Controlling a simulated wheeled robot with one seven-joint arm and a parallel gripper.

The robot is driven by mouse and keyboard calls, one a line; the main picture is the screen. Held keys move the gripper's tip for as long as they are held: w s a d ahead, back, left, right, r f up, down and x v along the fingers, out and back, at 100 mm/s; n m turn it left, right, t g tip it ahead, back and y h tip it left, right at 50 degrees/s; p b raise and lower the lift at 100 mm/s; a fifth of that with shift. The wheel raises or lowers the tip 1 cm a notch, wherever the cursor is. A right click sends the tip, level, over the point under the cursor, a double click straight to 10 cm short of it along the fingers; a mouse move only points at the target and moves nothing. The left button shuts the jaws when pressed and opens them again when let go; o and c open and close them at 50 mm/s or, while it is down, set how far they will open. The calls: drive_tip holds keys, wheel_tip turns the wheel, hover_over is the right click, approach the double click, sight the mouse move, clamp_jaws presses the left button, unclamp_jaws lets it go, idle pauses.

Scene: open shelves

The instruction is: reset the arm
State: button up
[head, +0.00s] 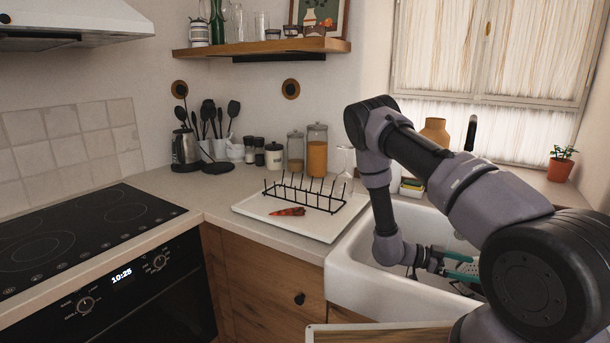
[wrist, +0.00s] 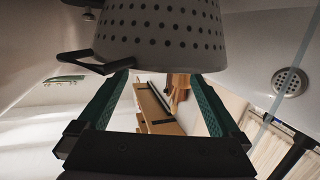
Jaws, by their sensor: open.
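My arm (head: 460,185) reaches from the lower right over the white sink (head: 345,262) in the head view. My gripper (head: 462,268) points to the right, low inside the sink basin, with its teal fingers partly hidden by my own arm. In the wrist view my gripper (wrist: 160,85) shows two teal fingers spread apart, with nothing held between them. A grey perforated colander (wrist: 160,32) with a black handle is close beyond the fingertips in the wrist view. I cannot tell whether the fingers touch it. It is not visible in the head view.
The sink's drain (wrist: 291,82) shows at right in the wrist view. Left of the sink, a white tray (head: 255,212) holds a black rack (head: 300,193) and a red pepper (head: 288,212). Jars (head: 317,150) stand behind. A potted plant (head: 562,163) is on the sill.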

drive_tip(key=shift+v, duration=1.7)
